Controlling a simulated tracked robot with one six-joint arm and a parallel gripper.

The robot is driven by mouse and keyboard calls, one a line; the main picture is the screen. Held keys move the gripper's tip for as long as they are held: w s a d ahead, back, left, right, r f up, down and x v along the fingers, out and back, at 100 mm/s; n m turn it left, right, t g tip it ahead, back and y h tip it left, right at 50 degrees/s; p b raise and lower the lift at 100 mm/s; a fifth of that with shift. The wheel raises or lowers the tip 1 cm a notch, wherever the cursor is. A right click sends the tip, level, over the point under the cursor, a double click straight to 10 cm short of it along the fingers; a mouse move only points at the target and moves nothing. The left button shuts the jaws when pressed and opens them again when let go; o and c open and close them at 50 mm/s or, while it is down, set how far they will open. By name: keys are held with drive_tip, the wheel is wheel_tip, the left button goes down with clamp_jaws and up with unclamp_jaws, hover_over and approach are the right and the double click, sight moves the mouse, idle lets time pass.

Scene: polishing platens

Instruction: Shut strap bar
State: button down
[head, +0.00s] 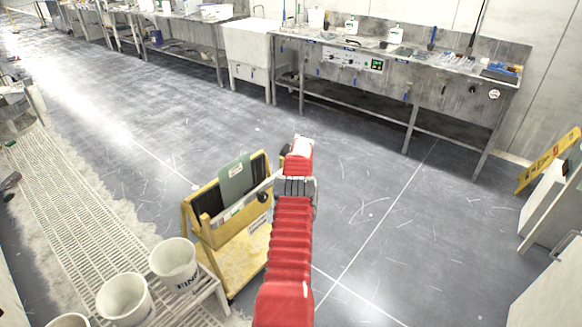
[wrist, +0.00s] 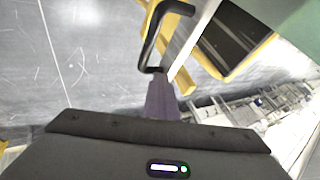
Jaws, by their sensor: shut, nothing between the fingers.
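The yellow cart (head: 243,250) stands on the floor with dark slabs and a green plate (head: 236,181) upright in its rack. A pale grey strap bar (head: 240,206) runs slantwise across the rack, its right end partly hidden by my red arm. In the wrist view the bar (wrist: 196,40) is a pale strip beside a black loop handle (wrist: 149,50). My gripper (wrist: 160,78) is shut and empty, its tips right by the handle's lower end; I cannot tell whether they touch. My fingers are not clearly visible in the head view. Whether the bar is latched is unclear.
White buckets (head: 174,262) stand at the cart's left on a low stand, over a floor grating (head: 75,215). A steel bench (head: 400,82) and a white sink (head: 250,50) line the back. A yellow sign (head: 548,160) leans at right. The floor between is clear.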

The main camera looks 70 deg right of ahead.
drive_tip(key=shift+w+a, duration=0.1)
drive_tip(key=shift+w, duration=0.6)
drive_tip(key=shift+a+r, duration=0.1)
drive_tip(key=shift+r, duration=0.1)
drive_tip(key=shift+s+v, duration=0.15)
drive_tip(key=shift+v, duration=1.1)
drive_tip(key=shift+s+v, duration=0.2)
drive_tip(key=shift+v, duration=1.05)
drive_tip(key=shift+s+v, duration=0.2)
drive_tip(key=shift+v, duration=0.95)
drive_tip(key=shift+s+v, duration=0.15)
drive_tip(key=shift+v, duration=1)
drive_tip(key=shift+f, duration=0.1)
